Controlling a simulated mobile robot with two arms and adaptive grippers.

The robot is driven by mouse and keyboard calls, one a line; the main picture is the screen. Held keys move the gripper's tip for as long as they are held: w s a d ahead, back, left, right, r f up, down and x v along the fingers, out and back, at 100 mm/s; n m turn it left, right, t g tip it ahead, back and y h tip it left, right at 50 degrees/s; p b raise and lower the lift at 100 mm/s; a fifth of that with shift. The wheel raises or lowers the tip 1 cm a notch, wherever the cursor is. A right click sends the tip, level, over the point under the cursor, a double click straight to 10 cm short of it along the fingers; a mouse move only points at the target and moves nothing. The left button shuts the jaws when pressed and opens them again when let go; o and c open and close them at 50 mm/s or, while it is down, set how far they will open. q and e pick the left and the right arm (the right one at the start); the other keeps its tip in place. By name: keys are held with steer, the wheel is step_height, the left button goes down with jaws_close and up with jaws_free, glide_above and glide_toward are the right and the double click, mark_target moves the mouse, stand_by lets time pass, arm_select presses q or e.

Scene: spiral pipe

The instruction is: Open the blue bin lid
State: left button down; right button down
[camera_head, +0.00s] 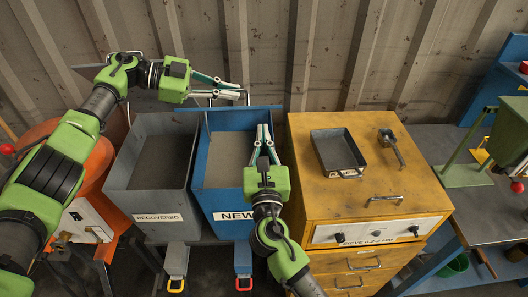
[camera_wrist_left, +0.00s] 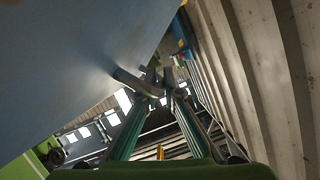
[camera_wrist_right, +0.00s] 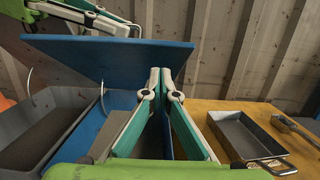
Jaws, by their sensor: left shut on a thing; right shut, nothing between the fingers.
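The blue bin (camera_head: 205,190), labelled NEW, stands open-topped, and grey material shows inside. Its blue lid (camera_wrist_right: 120,60) is raised and tilted over the back of the bin in the right wrist view. In the head view the lid (camera_head: 243,107) shows only as a thin edge. My left gripper (camera_head: 238,94) is behind the lid's upper edge, shut on the lid handle (camera_wrist_left: 132,82). The lid's broad face (camera_wrist_left: 80,60) fills the upper left of the left wrist view. My right gripper (camera_head: 264,128) is shut and empty above the bin's right side; it also shows in the right wrist view (camera_wrist_right: 160,75).
A grey bin (camera_head: 120,175) labelled RECOVERED stands open at the left. A yellow cabinet (camera_head: 420,195) at the right carries a metal tray (camera_head: 340,175) and a small scoop (camera_head: 392,145). A corrugated wall (camera_head: 330,50) rises close behind.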

steer(key=shift+w+r, duration=0.45)
steer(key=shift+r, duration=0.3)
steer(key=shift+w+r, duration=0.4)
steer(key=shift+r, duration=0.3)
